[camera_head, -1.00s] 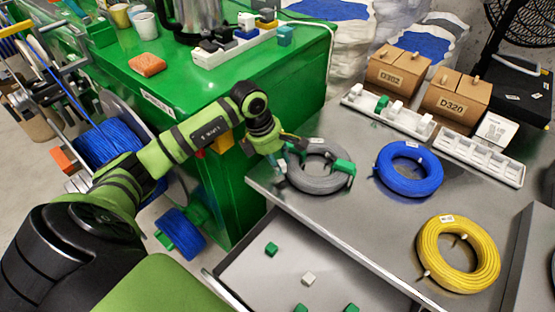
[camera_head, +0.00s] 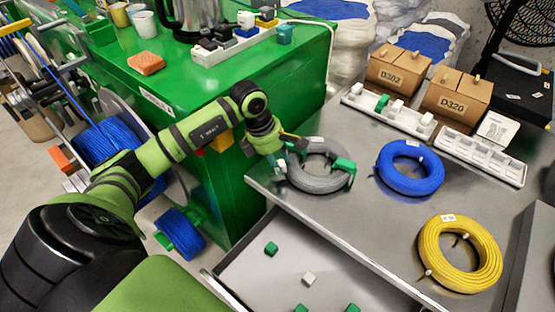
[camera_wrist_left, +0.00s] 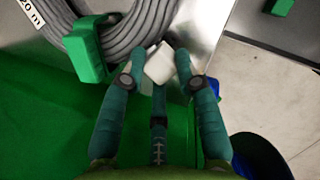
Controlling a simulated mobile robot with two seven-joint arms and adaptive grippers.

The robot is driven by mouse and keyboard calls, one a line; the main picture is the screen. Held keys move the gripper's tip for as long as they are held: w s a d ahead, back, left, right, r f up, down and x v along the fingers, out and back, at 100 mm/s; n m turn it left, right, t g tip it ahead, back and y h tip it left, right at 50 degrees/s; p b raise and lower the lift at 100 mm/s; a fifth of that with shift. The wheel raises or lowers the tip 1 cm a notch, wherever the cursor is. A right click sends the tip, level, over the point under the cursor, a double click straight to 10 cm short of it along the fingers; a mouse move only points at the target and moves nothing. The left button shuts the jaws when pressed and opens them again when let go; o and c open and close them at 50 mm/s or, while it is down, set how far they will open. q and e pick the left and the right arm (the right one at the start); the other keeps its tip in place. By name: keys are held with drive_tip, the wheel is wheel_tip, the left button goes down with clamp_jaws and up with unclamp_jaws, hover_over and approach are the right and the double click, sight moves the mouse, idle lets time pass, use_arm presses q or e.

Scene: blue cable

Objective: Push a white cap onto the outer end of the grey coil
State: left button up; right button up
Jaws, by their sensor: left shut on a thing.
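The grey coil (camera_head: 320,186) lies flat on the metal table's left part, with a green cap (camera_head: 345,165) on its right side. My left gripper (camera_head: 284,160) is at the coil's left edge, pointing down. In the left wrist view, the left gripper (camera_wrist_left: 160,70) is shut on a white cap (camera_wrist_left: 160,62) between its fingertips. The cap is right beside the grey strands (camera_wrist_left: 135,30); I cannot tell whether a coil end is inside it. A green cap (camera_wrist_left: 86,52) sits on the coil to the left. My right gripper is out of view.
A blue coil (camera_head: 409,182) and a yellow coil (camera_head: 430,257) lie to the right. White trays (camera_head: 360,106) and cardboard boxes (camera_head: 398,68) stand behind. An open drawer (camera_head: 268,285) in front holds several loose caps. The green bench (camera_head: 270,80) is close on the left.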

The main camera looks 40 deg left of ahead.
use_arm(q)
drive_tip(key=shift+s+f+b, duration=0.1)
drive_tip(key=shift+f+b, duration=0.35)
drive_tip(key=shift+b, duration=0.15)
idle(1.6)
drive_tip(key=o, duration=0.5)
drive_tip(key=o, duration=0.5)
drive_tip(key=shift+o, duration=0.2)
drive_tip(key=shift+r, duration=0.1)
drive_tip(key=shift+r+p, duration=2.2)
drive_tip(key=shift+r, duration=1.3)
